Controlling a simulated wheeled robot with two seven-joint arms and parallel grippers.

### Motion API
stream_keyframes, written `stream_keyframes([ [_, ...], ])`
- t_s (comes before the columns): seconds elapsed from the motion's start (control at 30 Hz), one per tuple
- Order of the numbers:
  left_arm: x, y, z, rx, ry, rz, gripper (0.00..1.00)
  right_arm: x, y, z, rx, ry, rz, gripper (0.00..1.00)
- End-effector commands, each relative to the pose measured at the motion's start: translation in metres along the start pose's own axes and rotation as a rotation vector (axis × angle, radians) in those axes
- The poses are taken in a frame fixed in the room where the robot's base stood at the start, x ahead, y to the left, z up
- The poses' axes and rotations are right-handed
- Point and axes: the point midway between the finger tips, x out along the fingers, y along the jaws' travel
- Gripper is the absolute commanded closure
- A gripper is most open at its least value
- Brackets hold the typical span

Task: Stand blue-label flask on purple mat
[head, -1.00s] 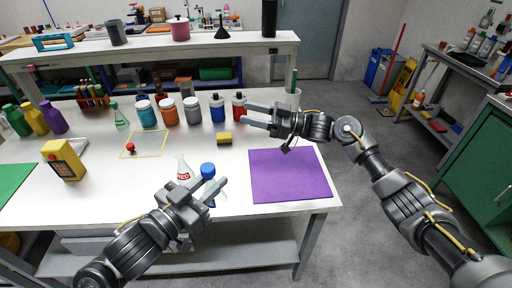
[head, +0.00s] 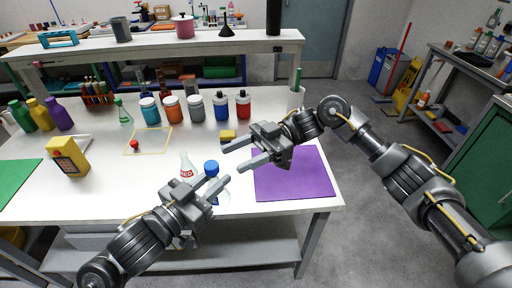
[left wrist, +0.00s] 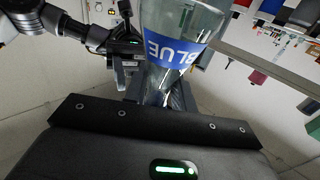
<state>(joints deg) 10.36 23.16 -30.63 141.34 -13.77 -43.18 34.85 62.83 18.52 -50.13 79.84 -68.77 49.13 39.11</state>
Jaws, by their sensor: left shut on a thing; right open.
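The purple mat (head: 292,185) lies bare at the table's right end, right of the flask. My right gripper (head: 234,157) is open and empty, its fingers pointing left, between flask and mat.
A red-label flask (head: 187,168) stands close left of the held flask. A yellow sponge (head: 228,134) lies behind my right gripper. Several lidded jars (head: 196,107) stand in a row farther back. A yellow device (head: 68,157) stands at left.

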Motion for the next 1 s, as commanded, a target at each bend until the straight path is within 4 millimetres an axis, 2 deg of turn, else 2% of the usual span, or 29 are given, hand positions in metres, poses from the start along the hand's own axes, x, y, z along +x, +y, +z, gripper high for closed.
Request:
stream_keyframes([
  [0.03, 0.0, 0.0, 0.0, 0.0, 0.001, 0.0, 1.0, 0.011, -0.001, 0.0, 0.0, 0.003, -0.003, 0.48],
  [0.2, 0.0, 0.0, 0.0, 0.0, 0.001, 0.0, 1.0, 0.041, -0.001, 0.0, 0.0, 0.003, -0.002, 0.48],
  [0.4, 0.0, 0.0, 0.0, 0.0, 0.001, 0.0, 1.0, 0.064, 0.0, 0.0, 0.001, 0.002, -0.001, 0.48],
  [0.83, 0.0, 0.0, 0.0, 0.0, 0.001, 0.0, 1.0, 0.072, 0.0, -0.001, 0.0, 0.001, 0.003, 0.48],
  [1.0, 0.0, 0.0, 0.0, 0.0, 0.001, 0.0, 1.0, 0.072, 0.0, 0.0, 0.0, 0.001, 0.002, 0.7],
])
